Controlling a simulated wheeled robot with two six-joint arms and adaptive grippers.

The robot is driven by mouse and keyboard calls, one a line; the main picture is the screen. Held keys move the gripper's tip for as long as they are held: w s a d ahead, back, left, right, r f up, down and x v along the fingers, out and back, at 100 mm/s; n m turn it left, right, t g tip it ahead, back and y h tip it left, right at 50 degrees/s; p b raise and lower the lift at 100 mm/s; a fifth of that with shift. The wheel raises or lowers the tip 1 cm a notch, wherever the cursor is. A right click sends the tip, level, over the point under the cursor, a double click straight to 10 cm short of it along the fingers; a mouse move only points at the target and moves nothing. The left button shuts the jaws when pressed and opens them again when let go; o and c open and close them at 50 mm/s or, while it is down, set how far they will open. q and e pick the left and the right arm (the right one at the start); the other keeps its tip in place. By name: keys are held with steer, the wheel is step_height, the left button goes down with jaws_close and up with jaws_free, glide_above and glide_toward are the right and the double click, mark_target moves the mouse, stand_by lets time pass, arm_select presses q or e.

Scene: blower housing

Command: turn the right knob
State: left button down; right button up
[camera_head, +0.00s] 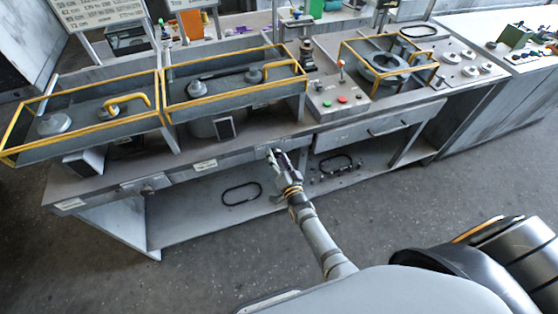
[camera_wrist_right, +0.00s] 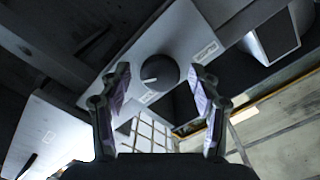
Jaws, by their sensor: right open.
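The right knob (camera_wrist_right: 161,72) is a dark round knob with a white pointer mark, on the grey front panel of the bench in the right wrist view. My right gripper (camera_wrist_right: 160,80) is open, with one finger on each side of the knob in that picture. I cannot tell how far the fingertips are from it or whether they touch. In the head view my right gripper (camera_head: 275,156) is at the bench's front edge and hides the knob. Another front knob (camera_head: 148,188) sits further left. My left gripper is not in view.
Yellow-railed trays (camera_head: 236,92) stand on the bench. A control box (camera_head: 338,98) with red and green buttons is to their right, beside a yellow-framed round housing (camera_head: 385,66). A drawer (camera_head: 372,131) and a lower shelf (camera_head: 200,216) with black loops lie below. The floor in front is open.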

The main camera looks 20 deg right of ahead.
steer(key=s, duration=1.2)
steer(key=shift+d, duration=0.2)
steer(key=s+d+f+n+g, duration=0.2)
steer(key=s+f+g, duration=0.3)
steer(key=f, duration=0.8)
steer(key=s+d+f+n+g, duration=0.2)
steer(key=s+f+n+g, duration=0.15)
steer(key=s+f, duration=0.65)
steer(key=s+d+f+n+g, duration=0.1)
steer(key=s+d+f+g, duration=0.2)
steer(key=s+f, duration=0.4)
steer(key=s+d+f+n+g+h, duration=0.1)
steer(key=s+f+g, duration=0.4)
steer(key=s, duration=0.8)
steer(key=d+f+n, duration=0.1)
steer(key=d, duration=0.1)
steer(key=shift+d+f, duration=0.35)
steer(key=shift+n, duration=0.25)
